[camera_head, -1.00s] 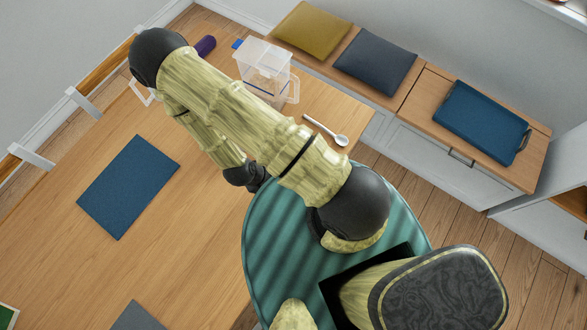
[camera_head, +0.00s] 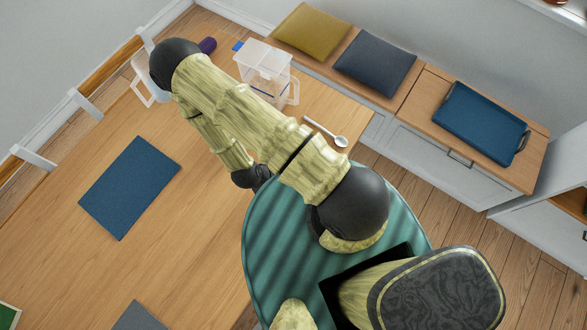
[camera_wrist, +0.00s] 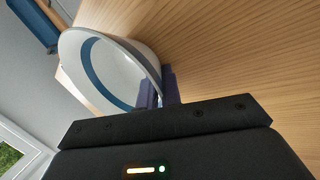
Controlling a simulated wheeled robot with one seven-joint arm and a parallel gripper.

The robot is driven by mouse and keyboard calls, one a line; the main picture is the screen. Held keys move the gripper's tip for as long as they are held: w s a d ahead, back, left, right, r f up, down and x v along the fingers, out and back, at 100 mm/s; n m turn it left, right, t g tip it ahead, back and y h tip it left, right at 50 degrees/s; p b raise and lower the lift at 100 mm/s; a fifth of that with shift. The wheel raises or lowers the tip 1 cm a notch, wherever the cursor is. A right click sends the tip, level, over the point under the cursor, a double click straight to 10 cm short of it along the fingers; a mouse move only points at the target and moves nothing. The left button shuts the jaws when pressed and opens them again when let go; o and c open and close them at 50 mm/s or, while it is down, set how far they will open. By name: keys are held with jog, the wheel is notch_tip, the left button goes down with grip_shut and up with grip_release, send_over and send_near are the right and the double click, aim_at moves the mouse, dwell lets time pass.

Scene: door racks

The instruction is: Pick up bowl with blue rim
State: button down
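The bowl with the blue rim (camera_wrist: 87,62) is white with a blue band inside. It shows tilted at the left of the wrist view, close to the fingers. My gripper (camera_wrist: 159,92) has its two dark fingers close together at the near edge of the bowl. One finger is on the inner side and the other on the outer side, with the thin wall between them. It looks shut on the wall. In the head view my arm hides the bowl and the fingers; only the dark wrist (camera_head: 251,177) shows near the table edge.
A clear container (camera_head: 263,66), a purple item (camera_head: 207,45) and a white spoon (camera_head: 326,132) are at the table's far end. A blue mat (camera_head: 130,188) lies on the wooden table (camera_head: 190,225). Cushions and a blue tray (camera_head: 481,122) are on the bench.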

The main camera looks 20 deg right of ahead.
dwell(0.5)
notch_tip(320, 180, up, 9)
jog(key=shift+f+b, duration=0.1)
jog(key=shift+b, duration=0.25)
notch_tip(320, 180, up, 9)
jog(key=p, duration=0.7)
